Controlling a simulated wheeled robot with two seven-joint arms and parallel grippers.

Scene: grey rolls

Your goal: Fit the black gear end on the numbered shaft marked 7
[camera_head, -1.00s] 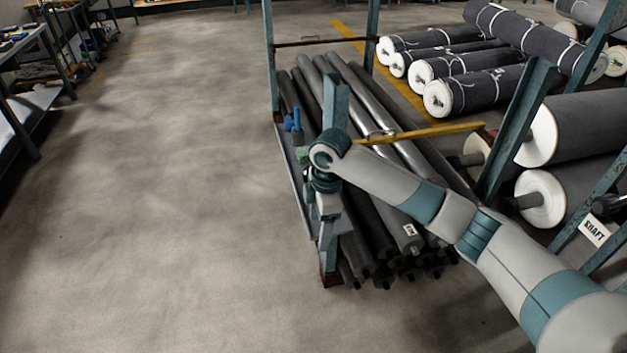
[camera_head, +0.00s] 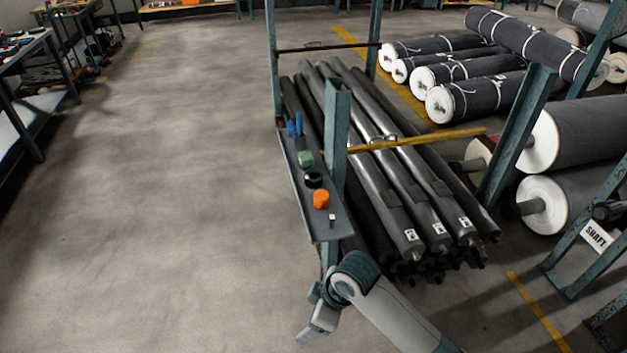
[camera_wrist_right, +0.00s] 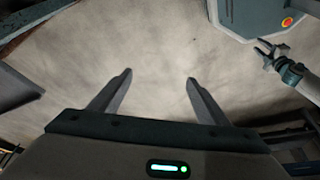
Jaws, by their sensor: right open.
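A black round piece (camera_head: 313,180), which looks like the black gear end, lies on the narrow grey tray (camera_head: 325,222) on the rack's left side. It sits between a green piece and an orange one. Several dark shafts lie in the rack, and three upper ones, left (camera_head: 397,222), middle (camera_head: 427,220) and right (camera_head: 453,210), carry white tags too small to read surely. My right gripper (camera_head: 313,325) is below the tray's near end, over the floor; in the right wrist view (camera_wrist_right: 158,77) it is open and empty. My left gripper (camera_wrist_right: 264,47) shows small there, its fingers apart.
Orange (camera_head: 321,199), green (camera_head: 305,158) and blue (camera_head: 294,128) pieces share the tray. A teal post (camera_head: 336,125) and yellow bar (camera_head: 430,138) stand close by. Large wrapped rolls (camera_head: 560,200) are at right. The floor (camera_head: 160,220) at left is clear.

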